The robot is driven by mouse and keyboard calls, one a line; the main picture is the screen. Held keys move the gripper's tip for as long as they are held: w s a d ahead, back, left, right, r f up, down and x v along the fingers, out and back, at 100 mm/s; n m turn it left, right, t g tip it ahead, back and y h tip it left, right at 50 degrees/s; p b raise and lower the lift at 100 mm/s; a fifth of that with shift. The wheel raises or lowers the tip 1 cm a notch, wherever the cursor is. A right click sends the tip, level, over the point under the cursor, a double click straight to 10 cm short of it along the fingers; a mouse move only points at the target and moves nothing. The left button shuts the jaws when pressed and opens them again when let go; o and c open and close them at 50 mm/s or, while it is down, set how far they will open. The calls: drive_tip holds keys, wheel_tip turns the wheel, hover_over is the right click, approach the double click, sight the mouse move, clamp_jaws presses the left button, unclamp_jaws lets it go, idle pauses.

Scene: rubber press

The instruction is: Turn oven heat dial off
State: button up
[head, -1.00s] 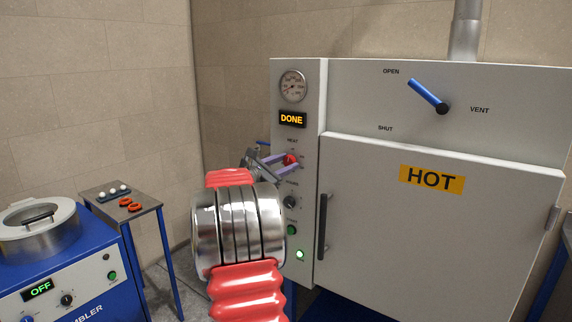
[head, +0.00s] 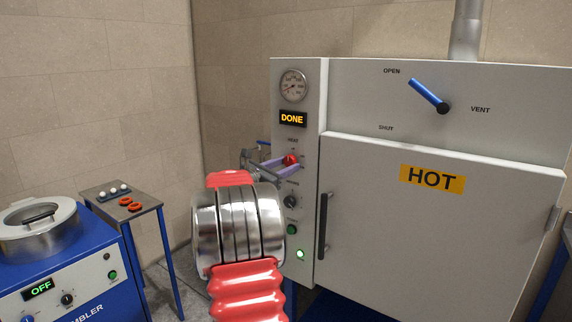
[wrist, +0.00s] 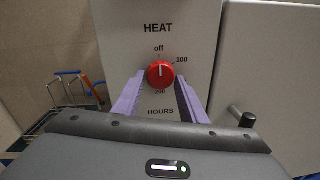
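The red heat dial (wrist: 160,74) is on the oven's control panel, below the word HEAT. In the wrist view its white mark points up at "off". The dial also shows in the head view (head: 290,160), small and partly hidden by a finger. My gripper (wrist: 161,84) has its two purple fingers spread, one on each side of the dial's lower part. A narrow gap seems to show on both sides, and nothing is held. In the head view my gripper (head: 278,164) is at the panel, partly hidden by my arm.
The oven door (head: 420,240) is closed and marked HOT. The DONE display (head: 293,119) is lit. The hours dial (head: 290,201) and a lit green button (head: 300,254) are below the heat dial. A blue vent lever (head: 426,94) is at upper right. A side table (head: 150,203) is left.

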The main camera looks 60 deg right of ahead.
drive_tip(key=o, duration=0.3)
drive_tip(key=shift+r, duration=0.25)
drive_tip(key=shift+a+r, duration=0.1)
drive_tip(key=v, duration=1.3)
drive_tip(key=shift+a, duration=0.3)
drive_tip(key=shift+f+m, duration=0.25)
drive_tip(key=shift+m, duration=0.05)
